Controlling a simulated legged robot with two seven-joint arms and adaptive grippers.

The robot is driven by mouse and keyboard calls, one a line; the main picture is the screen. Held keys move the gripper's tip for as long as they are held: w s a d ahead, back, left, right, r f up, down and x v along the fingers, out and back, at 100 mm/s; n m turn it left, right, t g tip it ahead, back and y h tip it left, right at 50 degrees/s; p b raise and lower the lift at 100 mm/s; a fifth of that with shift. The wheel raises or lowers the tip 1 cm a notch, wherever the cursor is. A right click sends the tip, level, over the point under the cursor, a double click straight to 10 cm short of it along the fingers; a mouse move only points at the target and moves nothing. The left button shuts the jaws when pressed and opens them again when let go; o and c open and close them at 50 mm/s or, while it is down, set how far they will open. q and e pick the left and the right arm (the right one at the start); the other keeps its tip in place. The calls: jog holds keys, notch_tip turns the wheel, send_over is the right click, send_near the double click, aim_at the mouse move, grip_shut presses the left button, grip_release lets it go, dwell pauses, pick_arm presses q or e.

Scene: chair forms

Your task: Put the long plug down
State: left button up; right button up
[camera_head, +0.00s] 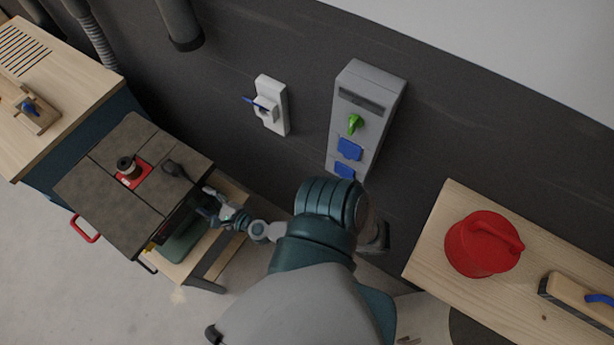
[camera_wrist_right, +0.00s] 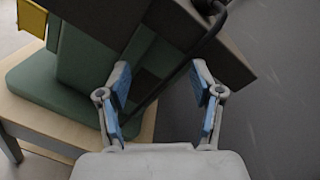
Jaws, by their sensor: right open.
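A dark cable (camera_wrist_right: 207,32) runs over the table edge in the right wrist view. My right gripper (camera_head: 205,203) is just off that edge, below and right of the plug. In the wrist view its blue-padded fingers (camera_wrist_right: 160,78) are apart with nothing between them. The plug's body cannot be made out there. My left gripper is not in view.
A black and red round part (camera_head: 127,166) stands on the machine top. A red can (camera_head: 482,244) stands on the right bench.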

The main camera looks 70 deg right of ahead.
jog(key=s+a+f+n+g+y, duration=0.1)
jog(key=s+a+f+n+g, duration=0.15)
jog(key=s+f+n, duration=0.6)
jog(key=s+a+f+n+g+y, duration=0.1)
jog(key=f+n+g+y, duration=0.15)
jog(key=f+n, duration=0.75)
jog(key=s+a+f+n+g, duration=0.1)
jog(key=s+f+n+g, duration=0.3)
jog(key=f, duration=1.1)
jog(key=s+f+n+g, duration=0.3)
jog(key=s+f+n, duration=0.2)
jog(key=s, duration=0.7)
jog(key=s+d+f+n+g, duration=0.1)
jog(key=s+f+n+g, duration=0.3)
jog(key=s, duration=0.9)
notch_tip(320, 180, down, 4)
jog(key=shift+d+r+n+h, duration=0.25)
jog(key=shift+n+h, duration=0.2)
jog(key=shift+n, duration=0.3)
jog(key=shift+w, duration=0.1)
